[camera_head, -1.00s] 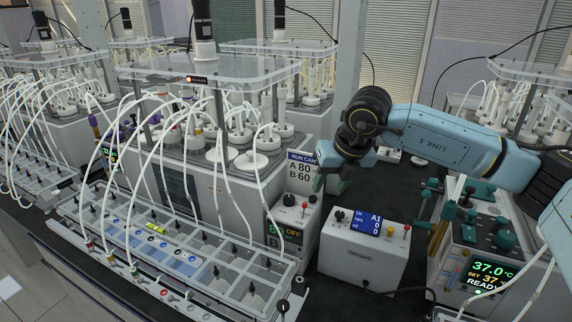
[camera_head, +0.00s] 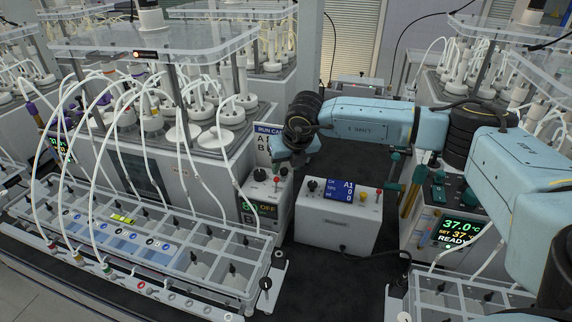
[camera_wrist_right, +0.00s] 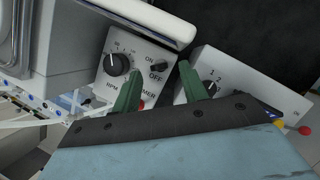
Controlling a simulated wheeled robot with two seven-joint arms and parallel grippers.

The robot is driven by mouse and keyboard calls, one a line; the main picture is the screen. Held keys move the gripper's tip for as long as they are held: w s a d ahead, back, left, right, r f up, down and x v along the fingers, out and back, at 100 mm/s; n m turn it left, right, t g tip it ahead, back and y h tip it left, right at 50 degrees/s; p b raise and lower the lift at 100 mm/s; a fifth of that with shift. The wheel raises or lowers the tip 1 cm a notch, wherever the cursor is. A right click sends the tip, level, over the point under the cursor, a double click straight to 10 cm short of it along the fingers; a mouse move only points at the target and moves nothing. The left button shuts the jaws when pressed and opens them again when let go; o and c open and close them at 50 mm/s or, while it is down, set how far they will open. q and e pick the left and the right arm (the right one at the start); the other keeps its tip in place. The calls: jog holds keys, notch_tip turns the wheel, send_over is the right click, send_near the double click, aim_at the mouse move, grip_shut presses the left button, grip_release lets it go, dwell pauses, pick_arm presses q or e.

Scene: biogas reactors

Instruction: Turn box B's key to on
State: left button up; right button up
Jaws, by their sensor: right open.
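A white control box (camera_head: 258,205) stands beside the reactor, and its front display reads 80 and OFF. In the right wrist view, the top of this box (camera_wrist_right: 118,82) carries a black RPM dial (camera_wrist_right: 116,64), a small black key (camera_wrist_right: 159,67) by the ON and OFF marks, and a red button partly behind a finger. My right gripper (camera_wrist_right: 158,70) is open, its green fingertips on either side of the key in that view. Contact cannot be told. In the head view my right gripper (camera_head: 277,166) is over the box, fingers mostly hidden.
A second white box (camera_head: 338,215) with a blue screen stands just to the right, also in the wrist view (camera_wrist_right: 235,85). A run card (camera_head: 266,130) stands behind, partly hidden by my wrist. The reactor's clear-topped rack (camera_head: 150,240) is left. Dark bench is free in front.

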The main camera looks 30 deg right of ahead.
jog(key=shift+w+f, duration=0.25)
jog(key=shift+f, duration=0.25)
grip_shut()
pick_arm(q)
jog(key=shift+s, duration=0.5)
